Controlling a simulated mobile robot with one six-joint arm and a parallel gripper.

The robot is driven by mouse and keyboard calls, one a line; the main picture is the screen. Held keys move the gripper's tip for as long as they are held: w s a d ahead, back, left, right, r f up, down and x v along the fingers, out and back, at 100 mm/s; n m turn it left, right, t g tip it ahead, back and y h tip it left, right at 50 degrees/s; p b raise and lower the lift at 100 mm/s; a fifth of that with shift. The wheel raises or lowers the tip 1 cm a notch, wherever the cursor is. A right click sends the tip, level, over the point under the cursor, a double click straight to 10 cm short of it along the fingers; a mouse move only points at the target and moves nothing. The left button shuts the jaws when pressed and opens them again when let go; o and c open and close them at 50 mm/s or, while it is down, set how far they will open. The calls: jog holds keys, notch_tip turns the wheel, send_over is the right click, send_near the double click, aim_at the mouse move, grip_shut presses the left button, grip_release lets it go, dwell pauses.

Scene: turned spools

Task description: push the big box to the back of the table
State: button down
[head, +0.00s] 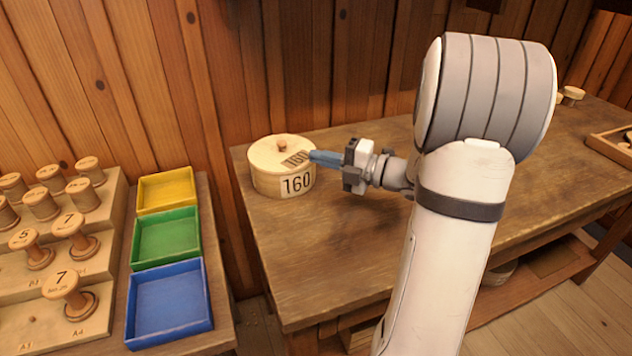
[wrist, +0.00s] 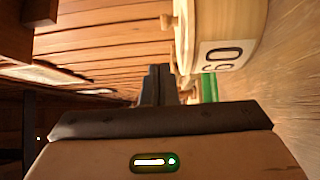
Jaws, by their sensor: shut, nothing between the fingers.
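The big box (head: 268,180) is a round, pale wooden box with a knobbed lid and the number 160 on its side and lid. It stands upright near the far left corner of the wooden table (head: 330,250). My gripper (head: 318,157) is shut and empty, its blue-grey fingertips beside the right side of the box at about lid height. I cannot tell whether they touch it. In the wrist view the box (wrist: 228,25) is at the top right, its label partly cut off, and the shut fingers (wrist: 160,85) show in the middle.
A plank wall (head: 320,60) rises behind the table. To the left, another bench holds a spool rack (head: 100,215) and yellow (head: 166,190), green (head: 167,237) and blue (head: 168,303) trays. The table in front of the box is clear. A wooden tray (head: 610,145) is at the far right.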

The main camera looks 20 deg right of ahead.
aim_at(304, 151)
notch_tip(304, 151, down, 6)
jog(key=shift+r+b, duration=0.1)
jog(key=shift+b, duration=0.6)
jog(key=shift+w+r, duration=0.15)
jog(key=shift+w, duration=0.3)
jog(key=shift+w+r, duration=0.1)
jog(key=shift+w, duration=0.05)
jog(key=w+p, duration=0.7)
jog(key=w, duration=0.3)
jog(key=shift+w+a, duration=0.15)
jog(key=shift+w, duration=0.5)
